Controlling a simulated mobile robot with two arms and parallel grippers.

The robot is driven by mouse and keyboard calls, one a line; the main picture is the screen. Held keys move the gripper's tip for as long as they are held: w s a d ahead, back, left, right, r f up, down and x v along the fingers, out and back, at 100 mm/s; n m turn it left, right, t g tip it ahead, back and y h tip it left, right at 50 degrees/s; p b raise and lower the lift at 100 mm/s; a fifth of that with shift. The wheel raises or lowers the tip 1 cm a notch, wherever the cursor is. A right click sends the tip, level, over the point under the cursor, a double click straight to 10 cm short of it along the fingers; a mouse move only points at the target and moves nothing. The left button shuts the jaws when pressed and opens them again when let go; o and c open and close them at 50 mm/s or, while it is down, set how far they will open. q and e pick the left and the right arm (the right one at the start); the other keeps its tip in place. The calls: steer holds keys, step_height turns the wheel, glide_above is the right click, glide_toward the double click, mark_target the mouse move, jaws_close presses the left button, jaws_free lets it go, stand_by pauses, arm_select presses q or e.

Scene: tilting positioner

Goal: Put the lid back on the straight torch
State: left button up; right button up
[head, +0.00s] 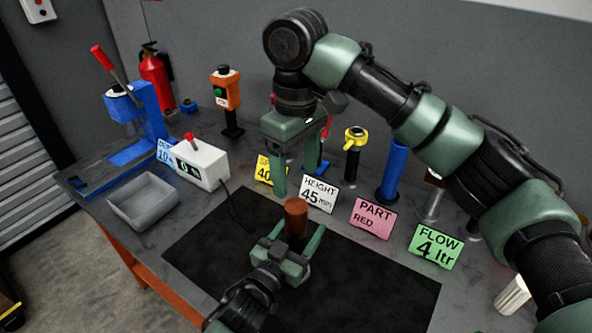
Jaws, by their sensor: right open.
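My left gripper (302,229) is low over the black mat, its fingers spread on either side of a brown upright cylinder (296,212). A gap shows on the cylinder's right side; contact on the left is unclear. My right gripper (296,182) is open and empty, pointing down above and behind the cylinder. Neither the straight torch nor its lid can be identified with certainty. A black upright object with a yellow top (354,139) and a blue upright cylinder (394,168) stand behind the cards.
Cards stand behind the mat (375,285): yellow (263,170), white (318,194), pink (372,218) and green (434,246). A grey tray (143,201), a white box (202,163) and a blue press (150,110) are at left. The mat's right part is clear.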

mark_target(292, 244)
arm_select(q)
steer(key=shift+s, duration=0.1)
arm_select(e)
steer(key=shift+f, duration=0.15)
arm_select(q)
steer(key=b+v, duration=0.1)
steer(key=v, duration=0.6)
steer(key=shift+a+b, duration=0.1)
steer(key=shift+b, duration=0.3)
arm_select(e)
steer(key=shift+f, duration=0.75)
arm_select(q)
steer(key=shift+s+a+r, duration=0.1)
steer(key=shift+s, duration=0.2)
